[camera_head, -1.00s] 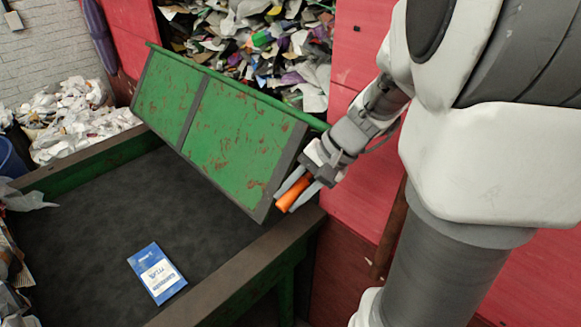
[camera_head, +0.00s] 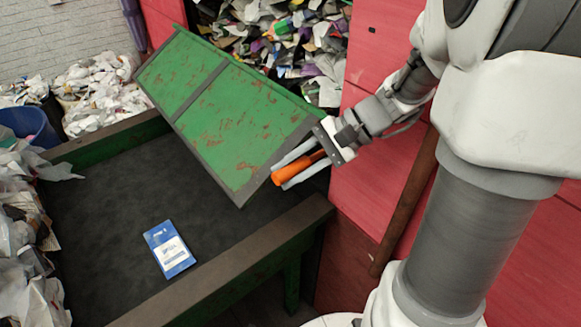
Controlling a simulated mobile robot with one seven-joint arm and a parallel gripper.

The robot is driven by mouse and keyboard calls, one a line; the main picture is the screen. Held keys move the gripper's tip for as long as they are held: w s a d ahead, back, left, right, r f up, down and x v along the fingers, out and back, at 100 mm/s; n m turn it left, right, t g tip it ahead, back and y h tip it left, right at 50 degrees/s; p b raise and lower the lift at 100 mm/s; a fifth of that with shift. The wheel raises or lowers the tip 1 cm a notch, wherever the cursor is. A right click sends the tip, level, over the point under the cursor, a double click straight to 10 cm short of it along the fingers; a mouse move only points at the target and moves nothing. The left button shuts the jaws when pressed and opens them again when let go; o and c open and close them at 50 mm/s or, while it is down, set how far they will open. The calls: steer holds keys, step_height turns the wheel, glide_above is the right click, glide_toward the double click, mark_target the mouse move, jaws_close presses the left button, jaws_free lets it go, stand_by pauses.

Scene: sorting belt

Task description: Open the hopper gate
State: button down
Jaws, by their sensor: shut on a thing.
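The hopper gate (camera_head: 228,115) is a green, rust-spotted panel with dark grey edge strips, tilted above the belt in front of the hopper opening. An orange handle (camera_head: 292,172) sits at its lower right corner. My gripper (camera_head: 292,171) comes from the right, its two fingers closed around the orange handle. Mixed waste (camera_head: 285,40) fills the hopper opening behind and above the gate. The fingers partly hide the handle.
The dark belt (camera_head: 115,230) lies below, with a blue and white packet (camera_head: 169,249) on it. Green side walls with a brown rim (camera_head: 245,262) border it. White bags, paper and a blue bin (camera_head: 30,125) are at left. Red panels (camera_head: 375,190) stand at right.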

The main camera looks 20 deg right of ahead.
steer(key=shift+w+r, duration=0.1)
steer(key=shift+r, duration=0.2)
steer(key=c, duration=0.9)
jaws_free()
steer(key=o, duration=0.3)
steer(key=shift+f, duration=0.1)
steer(key=shift+f, duration=0.1)
